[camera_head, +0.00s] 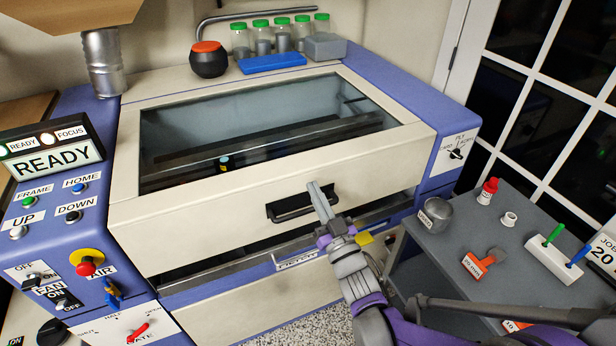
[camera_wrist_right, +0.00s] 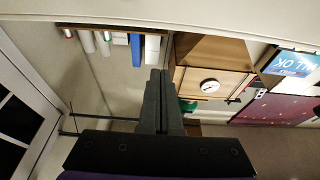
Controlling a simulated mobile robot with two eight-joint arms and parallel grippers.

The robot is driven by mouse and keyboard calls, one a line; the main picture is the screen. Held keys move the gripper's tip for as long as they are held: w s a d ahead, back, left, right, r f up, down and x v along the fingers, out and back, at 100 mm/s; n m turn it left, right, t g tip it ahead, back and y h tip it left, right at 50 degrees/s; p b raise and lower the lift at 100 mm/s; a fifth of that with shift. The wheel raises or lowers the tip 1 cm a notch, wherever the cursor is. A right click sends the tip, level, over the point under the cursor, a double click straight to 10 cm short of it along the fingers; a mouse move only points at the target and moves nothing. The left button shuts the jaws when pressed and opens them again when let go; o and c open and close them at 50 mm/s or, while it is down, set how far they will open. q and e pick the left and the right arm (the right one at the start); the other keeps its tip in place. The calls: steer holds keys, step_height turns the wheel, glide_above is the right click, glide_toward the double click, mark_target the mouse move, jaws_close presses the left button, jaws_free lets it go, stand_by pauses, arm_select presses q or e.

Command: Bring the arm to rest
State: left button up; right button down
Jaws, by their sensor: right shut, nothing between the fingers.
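My right gripper (camera_head: 320,202) is in front of the laser machine's lid (camera_head: 190,220), close to the right end of its black handle (camera_head: 290,206). Its fingers are together and hold nothing. I cannot tell whether they touch the handle. In the right wrist view the shut fingers (camera_wrist_right: 160,100) point up the picture, with a pale panel edge across the top. The right arm reaches in from the lower right of the head view. The lid is down over the machine bed, with a dark gap below its front panel. My left gripper does not show.
A grey cart (camera_head: 440,270) at the right carries a metal cup (camera_head: 435,215), a red-capped bottle (camera_head: 487,191) and a white pen holder (camera_head: 556,262). Green-capped jars (camera_head: 282,36) and a blue block (camera_head: 272,63) stand behind the lid. The control panel (camera_head: 60,220) is at the left.

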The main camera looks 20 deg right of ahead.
steer(key=s+a+f+g+p, duration=0.3)
steer(key=s+f+g, duration=0.1)
steer(key=s+g, duration=0.4)
steer(key=s+a+f+g+p, duration=0.2)
steer(key=s+f+g+p, duration=0.2)
steer(key=s+g, duration=0.4)
steer(key=s, duration=0.4)
steer(key=shift+s+a+f, duration=0.3)
steer(key=shift+a+f, duration=0.05)
steer(key=shift+a, duration=0.05)
